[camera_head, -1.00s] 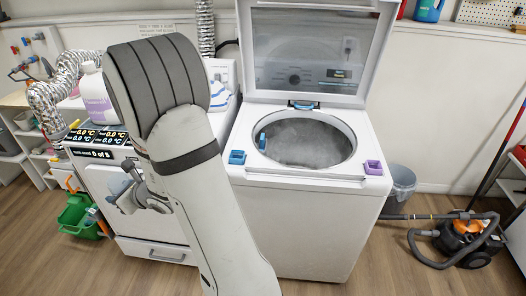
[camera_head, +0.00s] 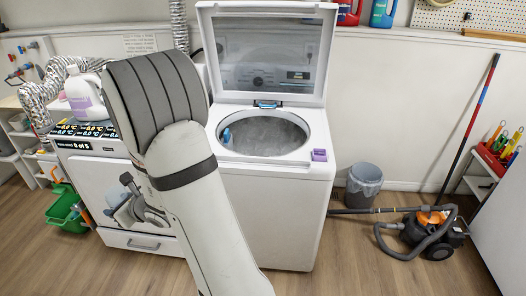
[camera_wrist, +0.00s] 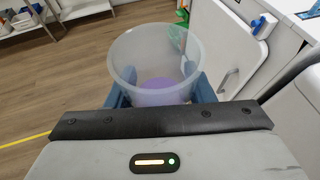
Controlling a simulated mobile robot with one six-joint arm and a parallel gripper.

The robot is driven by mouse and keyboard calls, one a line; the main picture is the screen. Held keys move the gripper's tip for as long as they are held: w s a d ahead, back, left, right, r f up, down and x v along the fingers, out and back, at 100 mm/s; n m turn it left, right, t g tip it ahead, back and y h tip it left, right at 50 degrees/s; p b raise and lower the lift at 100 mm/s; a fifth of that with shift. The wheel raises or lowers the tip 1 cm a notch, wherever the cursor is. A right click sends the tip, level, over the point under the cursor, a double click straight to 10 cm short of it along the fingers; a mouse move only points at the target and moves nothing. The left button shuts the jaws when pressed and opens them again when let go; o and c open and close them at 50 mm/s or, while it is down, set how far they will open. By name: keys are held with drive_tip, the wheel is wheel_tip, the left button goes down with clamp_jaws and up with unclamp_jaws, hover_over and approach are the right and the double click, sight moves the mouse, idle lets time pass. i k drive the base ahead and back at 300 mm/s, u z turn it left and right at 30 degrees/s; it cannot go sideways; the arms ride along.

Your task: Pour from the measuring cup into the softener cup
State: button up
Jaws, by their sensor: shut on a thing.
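The measuring cup (camera_wrist: 157,60) is a clear, wide-mouthed cup with purple liquid (camera_wrist: 160,92) at the bottom. It is upright in the wrist view, and my gripper (camera_wrist: 158,82) is shut on it with blue fingers at both sides. In the head view my gripper (camera_head: 130,207) is low in front of the white dryer, left of the arm, and the cup is hard to make out. A small purple cup (camera_head: 319,155) stands on the front right corner of the top-loading washer (camera_head: 272,215), well away from my gripper. I cannot tell whether it is the softener cup.
The washer lid (camera_head: 265,52) is up and its drum (camera_head: 264,135) is open. A detergent bottle (camera_head: 84,92) stands on the dryer (camera_head: 118,190). A grey bin (camera_head: 363,186) and a vacuum cleaner (camera_head: 430,232) are right of the washer. Floor in front is clear.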

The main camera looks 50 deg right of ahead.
sight(319, 158)
drive_tip(key=z, duration=1.35)
drive_tip(key=i, duration=1)
drive_tip(key=z, duration=0.05)
